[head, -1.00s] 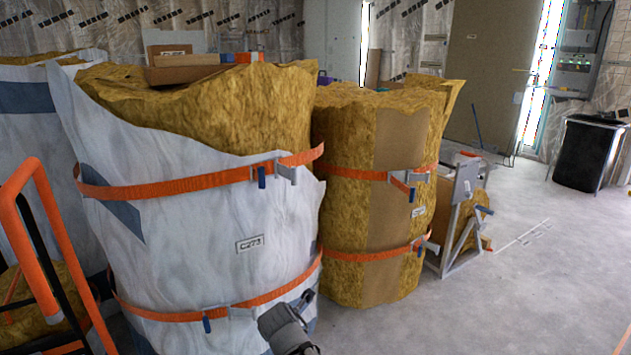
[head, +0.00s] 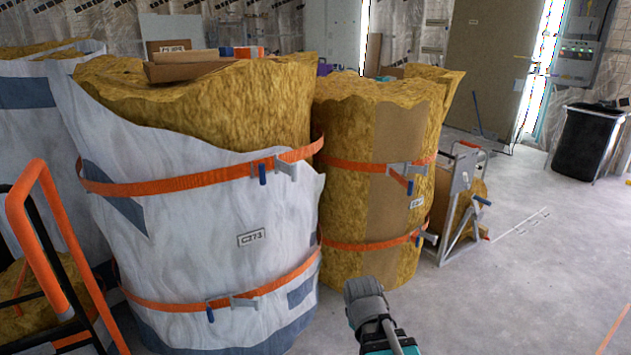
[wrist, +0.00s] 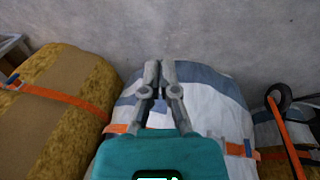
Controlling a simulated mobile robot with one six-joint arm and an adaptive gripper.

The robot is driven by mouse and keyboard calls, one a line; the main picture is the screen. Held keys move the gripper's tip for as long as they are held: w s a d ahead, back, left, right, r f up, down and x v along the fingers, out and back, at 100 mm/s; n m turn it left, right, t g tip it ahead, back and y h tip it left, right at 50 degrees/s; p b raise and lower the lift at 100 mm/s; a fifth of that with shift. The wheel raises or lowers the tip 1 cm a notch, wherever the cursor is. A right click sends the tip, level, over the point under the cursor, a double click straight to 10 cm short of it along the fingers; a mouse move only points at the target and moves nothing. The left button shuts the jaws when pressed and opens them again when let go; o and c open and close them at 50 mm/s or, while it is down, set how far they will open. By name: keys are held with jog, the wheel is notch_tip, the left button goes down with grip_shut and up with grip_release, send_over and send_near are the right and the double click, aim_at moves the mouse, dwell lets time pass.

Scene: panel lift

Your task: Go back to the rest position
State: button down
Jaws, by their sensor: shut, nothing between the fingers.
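My gripper (wrist: 161,68) shows in the wrist view with its two grey fingers closed together and nothing between them. Its teal body fills the bottom middle. The white-wrapped insulation roll (wrist: 205,100) lies behind the fingers in that view; I cannot tell the gap between them. In the head view a grey and teal part of my arm (head: 368,305) stands at the bottom middle, in front of the rolls; the fingers cannot be made out there. No marked rest position shows.
The big wrapped roll (head: 210,225) and a yellow roll (head: 345,200) stand strapped in orange. An orange-framed cart (head: 35,225) is at left. A grey metal stand (head: 455,210) and a black bin (head: 585,142) are at right. The floor (head: 520,290) at front right is clear.

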jog(key=s+d+r+m+g+y+p, duration=0.1)
jog(key=s+d+m+g, duration=0.1)
jog(key=s+d+m, duration=0.45)
jog(key=w+a+r+m+p, duration=0.1)
jog(key=w+r+p, duration=0.2)
jog(key=r+p, duration=3.5)
jog(key=shift+a, duration=0.15)
